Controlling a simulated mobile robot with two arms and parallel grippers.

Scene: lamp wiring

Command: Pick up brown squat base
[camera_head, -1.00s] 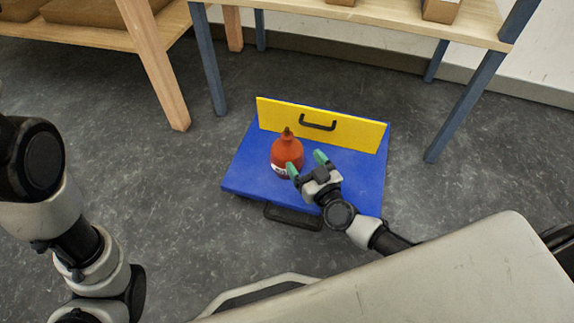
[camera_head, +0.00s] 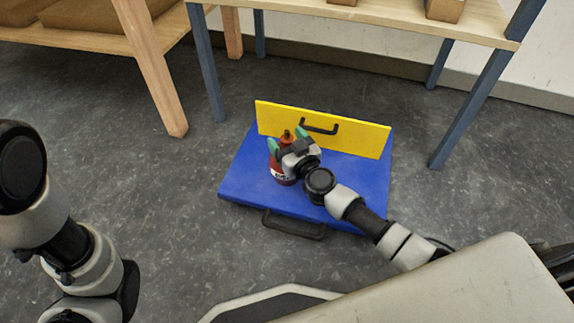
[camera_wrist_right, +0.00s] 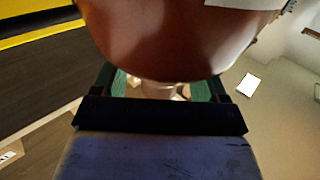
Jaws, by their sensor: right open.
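The brown squat base (camera_head: 283,168) is a reddish-brown, rounded body with a narrow neck and a white label low on its side. It stands upright on the blue panel (camera_head: 346,178), in front of the yellow upright board. My right gripper (camera_head: 287,145) is open, with its green-tipped fingers at either side of the base's upper part. In the right wrist view the base (camera_wrist_right: 170,40) fills the top middle, and the green fingers show at both sides of a pale narrow part below it. Contact cannot be told. My left gripper is out of view; only the left arm shows.
The yellow board (camera_head: 350,135) with a black handle stands along the back of the blue panel. A black handle (camera_head: 293,224) is at the panel's front edge. A table (camera_head: 400,22) with blue legs stands behind, and a wooden shelf (camera_head: 95,40) at upper left. Grey floor surrounds the panel.

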